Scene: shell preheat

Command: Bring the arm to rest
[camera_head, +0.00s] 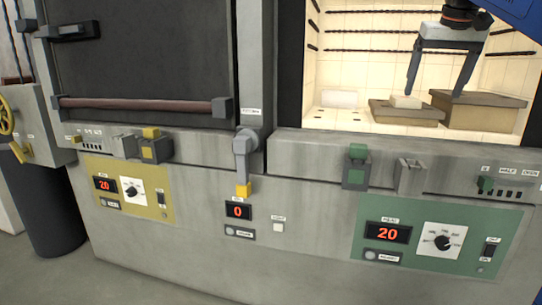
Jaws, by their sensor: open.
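My gripper (435,88) is at the upper right, inside or in front of the lit, open chamber (370,60). Its two dark fingers point down and are spread apart. A small pale block (406,101) lies on a low brown slab (420,117), near the left fingertip. I cannot tell whether the fingertip touches it. Nothing shows between the fingers as held. A larger brown block (485,112) stands to the right, partly behind the right finger.
The left chamber's dark door (150,55) is shut, with a brown handle bar (140,103). Below are a yellow panel (130,190) reading 20, a middle display (238,211) reading 0, and a green panel (430,237) reading 20. A grey lever (241,155) hangs between the chambers. A ledge (310,152) runs below the opening.

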